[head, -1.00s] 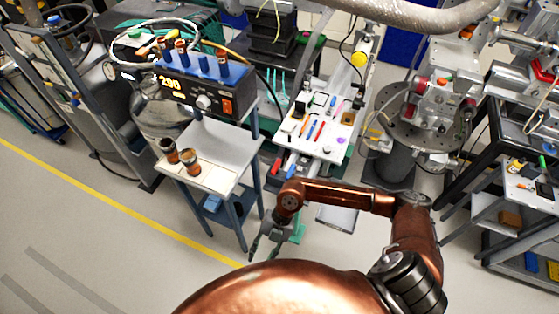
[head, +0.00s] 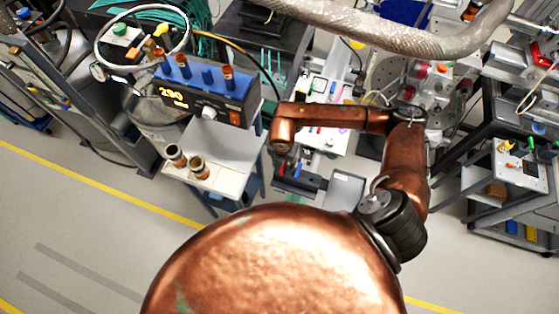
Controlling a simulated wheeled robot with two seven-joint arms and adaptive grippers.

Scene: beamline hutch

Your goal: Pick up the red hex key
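I cannot single out the red hex key. The white work surface (head: 346,90) with small coloured items lies under and behind my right arm, which covers much of it. A small red piece (head: 283,169) shows below my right wrist, near a blue one, but it is too small to identify. My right arm's copper forearm runs leftward across the surface, its wrist at the surface's left side. My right gripper is hidden at or below this wrist, so its fingers and any hold cannot be made out. My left gripper is not in view.
A blue-topped controller box (head: 207,96) and a small grey table (head: 228,150) with brown cups (head: 198,167) stand to the left. A thick ribbed pipe (head: 400,40) crosses above. A black cart (head: 510,200) stands at right. Floor at lower left is clear.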

